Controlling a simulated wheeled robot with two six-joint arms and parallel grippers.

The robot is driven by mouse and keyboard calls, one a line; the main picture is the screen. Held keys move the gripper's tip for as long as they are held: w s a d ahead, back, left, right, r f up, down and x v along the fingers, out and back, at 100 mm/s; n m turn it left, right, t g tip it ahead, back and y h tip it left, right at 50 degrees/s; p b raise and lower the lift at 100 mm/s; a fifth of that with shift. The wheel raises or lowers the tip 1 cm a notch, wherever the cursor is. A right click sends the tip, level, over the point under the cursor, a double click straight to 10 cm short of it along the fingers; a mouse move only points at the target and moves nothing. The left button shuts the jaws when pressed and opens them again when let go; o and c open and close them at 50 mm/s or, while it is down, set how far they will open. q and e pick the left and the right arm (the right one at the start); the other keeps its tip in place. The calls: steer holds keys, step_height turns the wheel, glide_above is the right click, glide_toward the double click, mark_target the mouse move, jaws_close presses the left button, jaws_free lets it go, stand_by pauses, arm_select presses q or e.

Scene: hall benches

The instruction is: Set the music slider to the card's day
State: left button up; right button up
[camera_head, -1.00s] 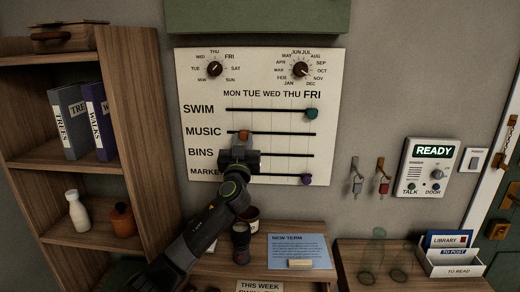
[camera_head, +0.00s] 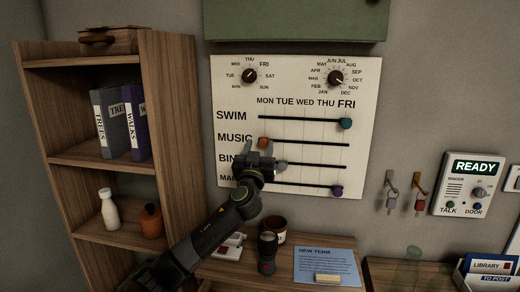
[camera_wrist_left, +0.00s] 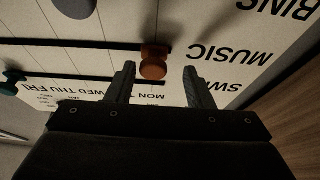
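The music slider's orange knob (camera_head: 263,142) is at the left end of its track, under MON, on the white board (camera_head: 375,85). My left gripper (camera_head: 260,147) is in front of it with its fingers apart. In the left wrist view the orange knob (camera_wrist_left: 153,62) shows between the two spread fingertips (camera_wrist_left: 159,72), with a gap visible on both sides. A blue NEW TERM card (camera_head: 325,265) stands on the desk; its small print is too small to read. My right gripper is not in view.
The teal swim knob (camera_head: 345,124) and purple market knob (camera_head: 337,190) sit at the right, under FRI. The grey bins knob (camera_head: 281,165) is close below my gripper. A wooden shelf (camera_head: 175,100) stands left of the board.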

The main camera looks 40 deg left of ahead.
arm_select(q)
steer(key=shift+d, duration=0.15)
steer(key=shift+s+d+f, duration=0.1)
steer(key=shift+d+f, duration=0.05)
steer(key=b+v, duration=0.5)
steer(key=v, duration=1.2)
steer(key=shift+a, duration=0.2)
